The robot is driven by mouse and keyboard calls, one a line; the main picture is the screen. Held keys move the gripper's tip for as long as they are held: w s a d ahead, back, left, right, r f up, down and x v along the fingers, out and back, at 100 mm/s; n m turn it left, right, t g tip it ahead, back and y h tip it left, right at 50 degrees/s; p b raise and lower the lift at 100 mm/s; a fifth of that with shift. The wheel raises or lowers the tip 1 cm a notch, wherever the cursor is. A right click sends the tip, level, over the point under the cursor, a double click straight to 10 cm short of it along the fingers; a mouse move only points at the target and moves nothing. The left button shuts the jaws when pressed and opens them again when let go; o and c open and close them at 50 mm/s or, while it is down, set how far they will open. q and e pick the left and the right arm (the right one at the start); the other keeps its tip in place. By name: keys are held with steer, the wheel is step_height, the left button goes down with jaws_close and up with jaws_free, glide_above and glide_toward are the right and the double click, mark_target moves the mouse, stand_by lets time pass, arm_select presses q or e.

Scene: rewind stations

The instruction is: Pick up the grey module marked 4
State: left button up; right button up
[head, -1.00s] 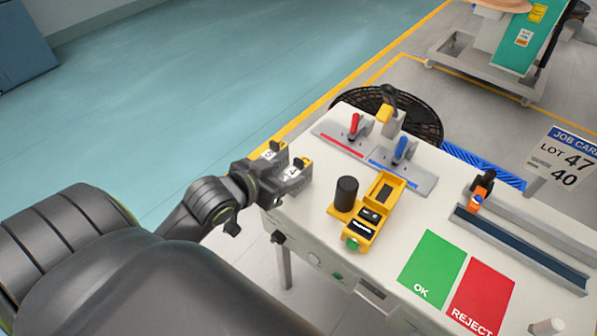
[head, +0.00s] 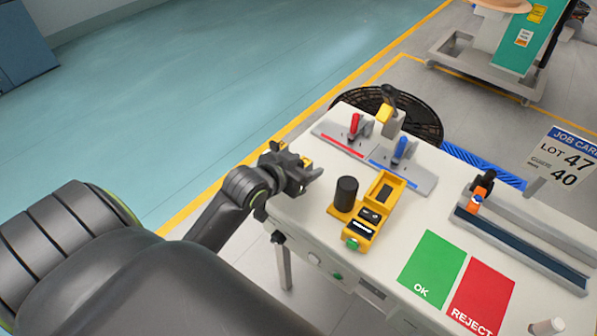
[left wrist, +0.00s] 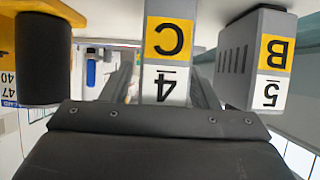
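The grey module marked 4 (left wrist: 167,50), with a yellow C label above an upside-down 4, stands between the fingers of my left gripper (left wrist: 165,88) in the left wrist view. The fingers are on both sides of it and look open; I cannot tell if they touch it. In the head view my left gripper (head: 308,174) is at the table's left corner and hides most of the module; only a yellow bit (head: 307,161) shows. A second grey module, marked B and 5 (left wrist: 262,60), stands close beside it. My right gripper is not in view.
A yellow device (head: 372,212) with a black cylinder (head: 346,190) stands just right of the gripper. Behind it are a red and a blue clamp on grey plates (head: 422,183). Green OK (head: 432,265) and red REJECT (head: 482,292) mats lie at the front right.

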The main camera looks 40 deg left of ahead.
arm_select(q)
steer(key=c, duration=1.1)
